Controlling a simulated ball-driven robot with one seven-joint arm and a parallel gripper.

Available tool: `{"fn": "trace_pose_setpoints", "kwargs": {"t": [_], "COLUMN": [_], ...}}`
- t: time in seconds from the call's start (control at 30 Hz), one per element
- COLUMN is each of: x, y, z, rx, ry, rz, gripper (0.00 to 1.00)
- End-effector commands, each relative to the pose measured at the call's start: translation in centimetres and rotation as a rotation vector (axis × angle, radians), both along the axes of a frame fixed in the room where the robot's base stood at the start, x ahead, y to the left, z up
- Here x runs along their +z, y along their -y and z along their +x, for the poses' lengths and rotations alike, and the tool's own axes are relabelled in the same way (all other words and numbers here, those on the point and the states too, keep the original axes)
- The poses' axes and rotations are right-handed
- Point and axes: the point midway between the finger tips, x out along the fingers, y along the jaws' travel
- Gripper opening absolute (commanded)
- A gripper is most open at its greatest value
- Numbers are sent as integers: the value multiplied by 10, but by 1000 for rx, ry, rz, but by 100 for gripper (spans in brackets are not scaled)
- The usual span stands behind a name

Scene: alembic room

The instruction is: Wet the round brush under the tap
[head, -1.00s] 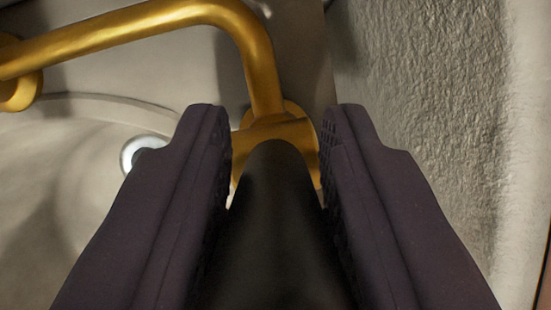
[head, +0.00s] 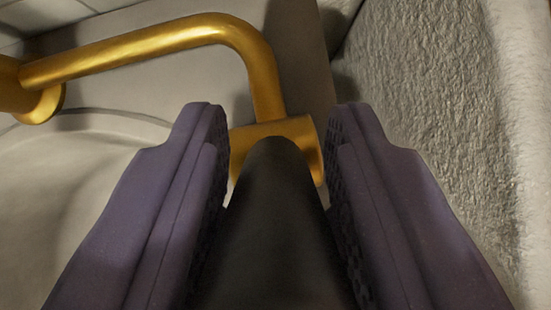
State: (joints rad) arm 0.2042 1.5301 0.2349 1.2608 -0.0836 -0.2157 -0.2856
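The gold tap (head: 185,35) runs from its thick left end across the top of the view and bends down to a gold crosspiece (head: 307,135). My gripper (head: 278,120) has its two purple fingers apart, with the gold crosspiece showing in line with the gap. Whether the fingertips touch it I cannot tell. A dark rounded shaft runs up the middle between the fingers and covers part of the crosspiece. I cannot tell whether it is part of my gripper or a held thing. I cannot make out the round brush or any running water.
The pale basin (head: 60,180) with its curved rim lies at the left, partly behind the left finger. A rough grey stone wall (head: 430,90) rises close on the right. A smooth pale surface lies behind the tap.

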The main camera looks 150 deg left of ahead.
Motion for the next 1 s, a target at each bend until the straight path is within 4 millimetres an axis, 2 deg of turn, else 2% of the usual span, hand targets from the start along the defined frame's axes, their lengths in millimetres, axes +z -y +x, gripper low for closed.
{"fn": "trace_pose_setpoints", "kwargs": {"t": [0.03,0.07,0.37,0.73,1.0], "x": [0,0,2,54,64], "y": [0,0,0,7,9], "z": [0,0,0,-34,-44], "rx": [0,0,-1,-1,-1], "ry": [-1,-1,0,-1,0], "rz": [0,0,1,0,1], "gripper": [46,52,52,52,52]}}
